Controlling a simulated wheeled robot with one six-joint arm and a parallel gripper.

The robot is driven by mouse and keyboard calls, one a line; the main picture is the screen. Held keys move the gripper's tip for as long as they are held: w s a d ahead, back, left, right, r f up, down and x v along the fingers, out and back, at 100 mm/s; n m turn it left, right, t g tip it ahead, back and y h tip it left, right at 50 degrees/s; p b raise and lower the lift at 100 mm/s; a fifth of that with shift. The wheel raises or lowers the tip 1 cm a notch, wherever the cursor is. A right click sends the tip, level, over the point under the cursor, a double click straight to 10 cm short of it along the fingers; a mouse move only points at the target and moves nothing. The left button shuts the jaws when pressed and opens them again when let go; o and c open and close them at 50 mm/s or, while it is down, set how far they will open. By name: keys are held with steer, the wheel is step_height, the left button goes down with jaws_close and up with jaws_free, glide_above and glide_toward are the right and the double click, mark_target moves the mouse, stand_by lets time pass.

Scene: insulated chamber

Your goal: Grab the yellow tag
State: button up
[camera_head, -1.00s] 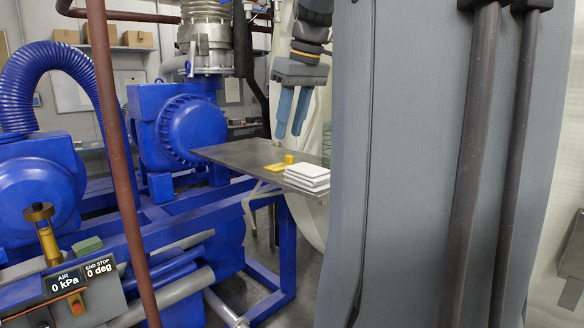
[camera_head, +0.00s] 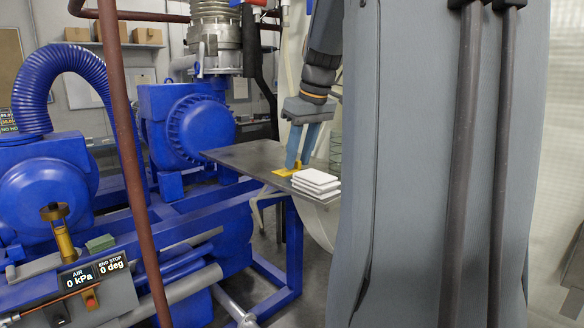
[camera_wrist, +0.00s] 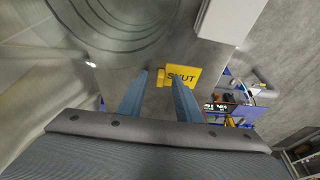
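The yellow tag (camera_head: 283,172) lies flat on the dark grey table plate, with a small raised yellow block at one side. In the wrist view the tag (camera_wrist: 186,76) shows black lettering, partly covered by a finger, that seems to read "SHUT". My gripper (camera_head: 299,166) is open and points down at the tag, low over the plate. In the wrist view my gripper's blue fingertips (camera_wrist: 160,79) stand on either side of the raised block, with gaps visible. I cannot tell whether the fingertips touch the plate.
A stack of white slabs (camera_head: 316,182) sits close to the tag at the plate's near edge. The dark plate (camera_head: 242,156) is bare to the left. A wire coil (camera_head: 335,150) stands behind the slabs. Blue machinery (camera_head: 198,128) and a rust-coloured pipe (camera_head: 128,170) are at left.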

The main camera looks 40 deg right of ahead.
steer(key=shift+c, duration=0.4)
jaws_close()
steer(key=shift+r, duration=0.15)
